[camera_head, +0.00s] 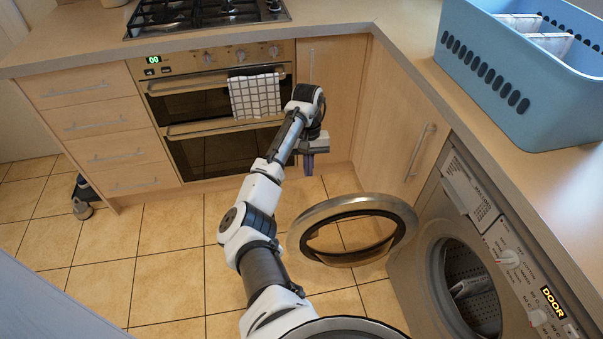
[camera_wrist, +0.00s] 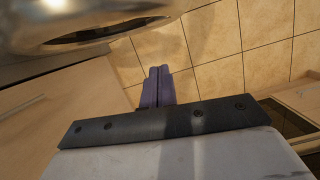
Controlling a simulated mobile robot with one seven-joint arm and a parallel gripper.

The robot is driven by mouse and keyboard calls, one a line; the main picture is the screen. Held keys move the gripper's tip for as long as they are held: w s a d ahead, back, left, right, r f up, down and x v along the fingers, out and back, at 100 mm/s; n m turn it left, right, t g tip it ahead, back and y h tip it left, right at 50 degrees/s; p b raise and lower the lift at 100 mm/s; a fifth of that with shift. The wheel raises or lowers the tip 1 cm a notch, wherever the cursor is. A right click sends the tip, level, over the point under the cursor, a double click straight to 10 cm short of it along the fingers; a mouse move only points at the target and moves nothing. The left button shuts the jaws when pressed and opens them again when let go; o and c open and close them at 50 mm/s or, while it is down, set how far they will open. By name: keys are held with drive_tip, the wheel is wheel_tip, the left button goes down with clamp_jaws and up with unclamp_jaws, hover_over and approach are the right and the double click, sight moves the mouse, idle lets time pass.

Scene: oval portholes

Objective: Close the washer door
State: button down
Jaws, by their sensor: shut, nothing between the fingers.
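The washer (camera_head: 440,270) stands at the right under the counter, with its round drum opening showing. Its round metal-rimmed door (camera_head: 352,208) stands wide open, swung out over the floor tiles. In the wrist view, part of the door (camera_wrist: 90,22) shows large at the upper left. My gripper (camera_head: 308,165) is beyond the door in the head view, in front of the cupboards and apart from the door. In the wrist view my gripper's purple fingers (camera_wrist: 158,80) are together and empty, with floor tiles beyond them.
An oven (camera_head: 215,110) with a checked towel (camera_head: 256,96) is behind my arm. Cupboard doors with handles (camera_head: 420,150) flank the corner. A blue basket (camera_head: 500,90) sits on the counter above the washer.

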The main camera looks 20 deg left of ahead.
drive_tip(key=s+d+f+p, duration=0.2)
drive_tip(key=s+f, duration=0.3)
drive_tip(key=f, duration=0.2)
drive_tip(key=shift+d+f, duration=0.4)
drive_tip(key=shift+s, duration=0.15)
